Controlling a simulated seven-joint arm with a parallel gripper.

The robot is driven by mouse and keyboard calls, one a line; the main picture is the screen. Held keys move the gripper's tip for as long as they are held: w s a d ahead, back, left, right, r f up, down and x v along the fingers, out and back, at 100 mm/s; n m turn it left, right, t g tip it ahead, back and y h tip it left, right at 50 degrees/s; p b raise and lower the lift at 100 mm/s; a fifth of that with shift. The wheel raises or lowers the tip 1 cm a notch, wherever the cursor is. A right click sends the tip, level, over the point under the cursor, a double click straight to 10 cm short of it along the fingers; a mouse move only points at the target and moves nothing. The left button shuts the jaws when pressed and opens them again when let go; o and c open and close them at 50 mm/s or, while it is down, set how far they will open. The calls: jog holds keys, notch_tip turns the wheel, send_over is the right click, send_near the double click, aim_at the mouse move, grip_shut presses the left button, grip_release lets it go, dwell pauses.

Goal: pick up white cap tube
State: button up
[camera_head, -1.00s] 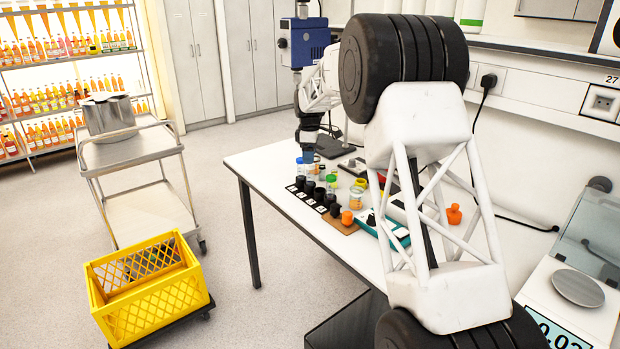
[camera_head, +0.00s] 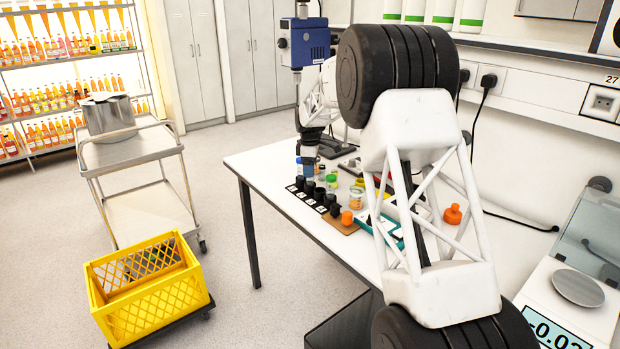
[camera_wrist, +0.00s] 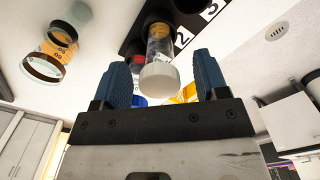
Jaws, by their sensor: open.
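The white cap tube (camera_wrist: 160,62) shows in the wrist view as a clear tube with a round white cap (camera_wrist: 160,76), its other end at the black numbered rack (camera_wrist: 131,46). My gripper (camera_wrist: 161,72) is open, with one blue finger on each side of the cap and a visible gap on both sides. In the head view my gripper (camera_head: 308,167) is low over the far end of the rack on the white table, and I cannot make out the white cap there.
Several jars stand close by, including a green-lidded one (camera_head: 332,181). An orange bottle (camera_head: 452,214) stands farther right on the table.

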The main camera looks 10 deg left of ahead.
jog(key=shift+f, duration=1.15)
jog(key=c, duration=1)
jog(key=shift+r, duration=0.1)
jog(key=shift+r, duration=4.95)
jog(key=s+d+r, duration=0.2)
jog(key=s+d, duration=0.1)
jog(key=d, duration=0.9)
jog(key=s+d+r, duration=0.2)
jog(key=s+d, duration=0.2)
jog(key=d, duration=0.7)
jog(key=s+d+r, duration=0.2)
jog(key=s+d, duration=0.1)
jog(key=d, duration=0.9)
jog(key=shift+s+d+r, duration=0.1)
jog(key=shift+s+d, duration=0.2)
jog(key=shift+s, duration=0.1)
